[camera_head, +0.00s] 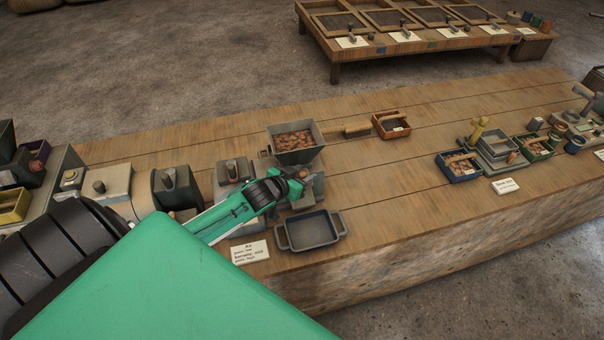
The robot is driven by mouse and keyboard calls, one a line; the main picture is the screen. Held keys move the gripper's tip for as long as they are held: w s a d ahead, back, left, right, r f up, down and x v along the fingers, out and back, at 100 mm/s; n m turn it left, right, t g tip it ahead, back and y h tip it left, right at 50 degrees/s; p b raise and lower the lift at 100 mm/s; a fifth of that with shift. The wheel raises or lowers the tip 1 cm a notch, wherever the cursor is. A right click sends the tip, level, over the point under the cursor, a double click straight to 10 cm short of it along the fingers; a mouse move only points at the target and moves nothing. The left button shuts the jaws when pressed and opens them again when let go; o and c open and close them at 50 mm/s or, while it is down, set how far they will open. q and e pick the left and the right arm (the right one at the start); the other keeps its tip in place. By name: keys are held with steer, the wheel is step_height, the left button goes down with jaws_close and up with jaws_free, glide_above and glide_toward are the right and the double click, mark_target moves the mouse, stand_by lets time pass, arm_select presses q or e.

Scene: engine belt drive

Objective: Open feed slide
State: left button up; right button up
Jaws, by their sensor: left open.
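A dark metal hopper (281,156) full of brown kernels stands on a grey machine body (313,190) at the middle of the wooden bench. My left arm comes in from the lower left. Its gripper (303,179) is open, just below and in front of the hopper. The gripper and wrist cover most of the machine front under the hopper. I cannot make out the feed slide there or tell whether the gripper touches it. My right gripper is not in view.
A dark empty tray (312,230) sits in front of the machine, beside a label card (250,252). A wooden scoop (352,131) and a small box (392,124) lie to the right. The bench (385,185) between here and the right-hand boxes is clear.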

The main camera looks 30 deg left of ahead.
arm_select(q)
jaws_close()
steer(key=s+d, duration=0.1)
steer(key=s+d+p, duration=0.1)
steer(key=shift+s+d, duration=0.1)
steer(key=shift+d, duration=0.2)
jaws_free()
